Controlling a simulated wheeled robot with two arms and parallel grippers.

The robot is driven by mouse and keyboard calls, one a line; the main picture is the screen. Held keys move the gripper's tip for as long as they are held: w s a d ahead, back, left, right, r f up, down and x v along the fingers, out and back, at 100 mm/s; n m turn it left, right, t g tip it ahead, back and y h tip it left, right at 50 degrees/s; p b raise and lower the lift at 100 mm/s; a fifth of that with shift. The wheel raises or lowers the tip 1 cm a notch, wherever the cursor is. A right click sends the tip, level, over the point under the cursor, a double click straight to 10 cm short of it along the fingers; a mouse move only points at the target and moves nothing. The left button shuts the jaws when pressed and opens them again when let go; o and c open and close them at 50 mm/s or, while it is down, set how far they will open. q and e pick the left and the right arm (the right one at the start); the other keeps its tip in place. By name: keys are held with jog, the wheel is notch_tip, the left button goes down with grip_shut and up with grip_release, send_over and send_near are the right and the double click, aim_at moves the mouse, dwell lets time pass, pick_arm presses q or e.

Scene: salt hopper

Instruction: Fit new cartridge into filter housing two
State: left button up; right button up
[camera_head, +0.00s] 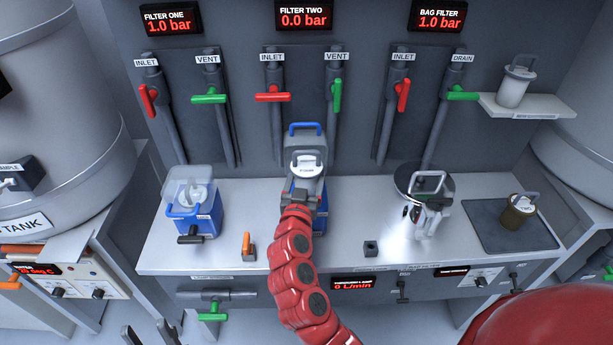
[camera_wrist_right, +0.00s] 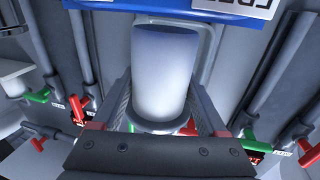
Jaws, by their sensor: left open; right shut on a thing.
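My right gripper (camera_head: 303,190) is shut on a white cartridge (camera_head: 307,167) at filter housing two (camera_head: 321,222). In the right wrist view the white cartridge (camera_wrist_right: 165,70) stands between the fingers, with blue housing at the top edge. The housing's lid with a blue handle (camera_head: 305,128) stands raised behind. My left gripper (camera_head: 150,338) is open and empty at the bottom left edge, partly out of frame.
A brown used cartridge (camera_head: 518,212) stands on the dark mat at right. Another white cartridge (camera_head: 515,82) stands on the shelf. Filter housing one (camera_head: 192,205) is left, the bag filter (camera_head: 428,200) right. Filter two's display (camera_head: 304,15) reads 0.0 bar; its inlet handle (camera_head: 273,97) is crosswise.

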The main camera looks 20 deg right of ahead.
dwell(0.5)
jog(key=shift+b, duration=0.45)
dwell(0.5)
jog(key=shift+b, duration=0.45)
dwell(0.4)
jog(key=shift+b, duration=0.5)
jog(key=shift+f+b, duration=3.15)
jog(key=shift+b, duration=0.45)
